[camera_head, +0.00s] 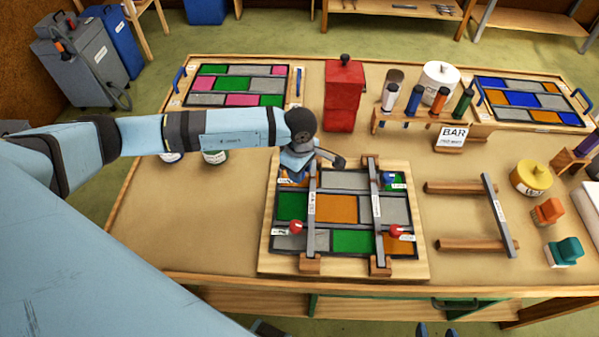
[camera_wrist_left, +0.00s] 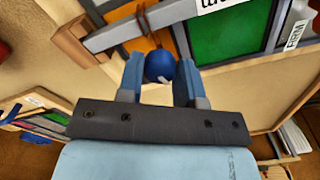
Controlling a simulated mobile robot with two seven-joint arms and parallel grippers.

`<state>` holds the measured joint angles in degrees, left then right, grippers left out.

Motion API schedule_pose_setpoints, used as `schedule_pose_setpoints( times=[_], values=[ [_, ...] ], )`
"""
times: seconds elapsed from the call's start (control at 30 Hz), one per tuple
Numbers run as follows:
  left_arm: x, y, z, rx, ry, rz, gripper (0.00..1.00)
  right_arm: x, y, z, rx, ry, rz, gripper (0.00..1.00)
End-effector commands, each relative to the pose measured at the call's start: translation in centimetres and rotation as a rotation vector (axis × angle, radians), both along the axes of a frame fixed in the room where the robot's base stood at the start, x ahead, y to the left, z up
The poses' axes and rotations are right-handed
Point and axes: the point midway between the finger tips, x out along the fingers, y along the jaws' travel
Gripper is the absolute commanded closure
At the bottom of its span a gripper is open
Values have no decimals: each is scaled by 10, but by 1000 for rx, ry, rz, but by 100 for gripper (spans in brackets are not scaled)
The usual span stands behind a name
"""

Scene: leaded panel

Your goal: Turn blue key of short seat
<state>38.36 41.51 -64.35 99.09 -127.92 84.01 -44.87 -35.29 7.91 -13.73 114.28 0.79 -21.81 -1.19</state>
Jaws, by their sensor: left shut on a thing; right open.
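The leaded panel (camera_head: 268,255) lies on the table with green, orange and grey panes under two grey bars (camera_head: 312,205) (camera_head: 376,205). My left gripper (camera_wrist_left: 158,84) is shut on a blue key with a round knob (camera_wrist_left: 160,66), at the panel's far left corner. In the head view my left wrist hides most of that key. A second blue key (camera_head: 388,178) stands beside the right bar's far end. Red keys stand near the bars' near ends, left (camera_head: 296,227) and right (camera_head: 395,231). My right gripper (camera_head: 435,330) is open and empty at the bottom edge.
A red canister (camera_head: 344,95) stands behind the panel. A wooden rack (camera_head: 418,122) holds several coloured tubes. A loose bar (camera_head: 499,215) rests on two wooden rails to the right. Finished-looking panels (camera_head: 237,85) (camera_head: 530,102) lie at the back corners. The table's left front is clear.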

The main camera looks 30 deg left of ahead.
Motion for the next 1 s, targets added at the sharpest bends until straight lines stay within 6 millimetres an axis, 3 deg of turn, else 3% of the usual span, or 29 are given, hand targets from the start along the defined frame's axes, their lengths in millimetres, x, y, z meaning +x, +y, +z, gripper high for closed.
schedule_pose_setpoints(
  times=[1.0],
  values=[
    [0, 0, -1, 1, -1, 966, 90, 1, -4, -47, -5, -3, -3, 41]
  ],
)
